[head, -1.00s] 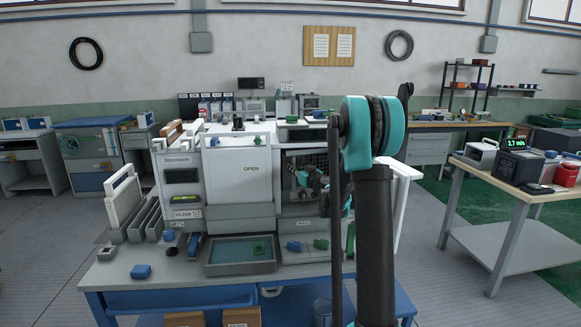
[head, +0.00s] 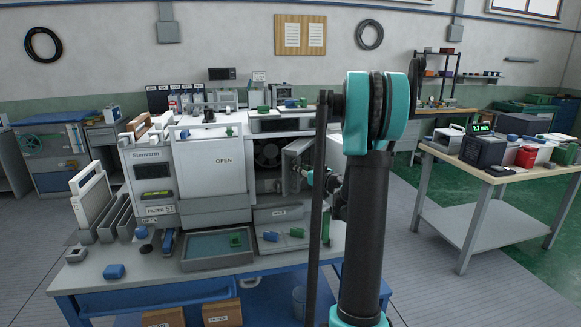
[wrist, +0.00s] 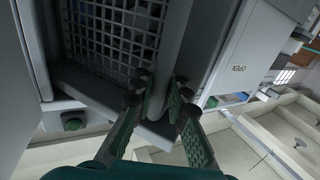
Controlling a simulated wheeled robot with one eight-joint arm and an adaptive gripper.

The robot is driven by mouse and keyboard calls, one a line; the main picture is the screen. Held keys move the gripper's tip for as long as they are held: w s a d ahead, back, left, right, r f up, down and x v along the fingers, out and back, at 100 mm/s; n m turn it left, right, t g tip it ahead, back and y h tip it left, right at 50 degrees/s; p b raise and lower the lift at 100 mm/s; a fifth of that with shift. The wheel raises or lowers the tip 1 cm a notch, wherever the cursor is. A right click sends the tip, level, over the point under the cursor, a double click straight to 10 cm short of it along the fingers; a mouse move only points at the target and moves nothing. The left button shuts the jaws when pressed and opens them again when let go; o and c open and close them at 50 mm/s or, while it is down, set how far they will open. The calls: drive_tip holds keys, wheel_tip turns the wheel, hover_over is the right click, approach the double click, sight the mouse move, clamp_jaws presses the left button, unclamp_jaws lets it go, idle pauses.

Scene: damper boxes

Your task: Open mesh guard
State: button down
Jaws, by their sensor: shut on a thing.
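The mesh guard (head: 297,156) stands swung out from the front of the white machine (head: 212,172), left of my arm in the head view. Behind its left side the round fan (head: 267,154) shows uncovered. In the wrist view the mesh guard (wrist: 112,32) fills the upper left, with its grid and grey frame. My gripper (wrist: 163,92) is shut on the guard's grey bar, with a finger on each side. In the head view my gripper (head: 306,174) is small at the guard, and my arm hides part of that area.
A white panel marked OPEN (head: 222,160) is left of the fan. Below are a grey tray (head: 215,262) and small blue and green parts on the bench. A side table (head: 490,185) with devices stands at right, with open floor between.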

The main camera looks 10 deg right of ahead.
drive_tip(key=shift+s+d, duration=0.15)
drive_tip(key=shift+s, duration=0.15)
drive_tip(key=c, duration=1.8)
unclamp_jaws()
drive_tip(key=o, duration=0.3)
drive_tip(key=shift+d, duration=0.1)
drive_tip(key=v, duration=1.2)
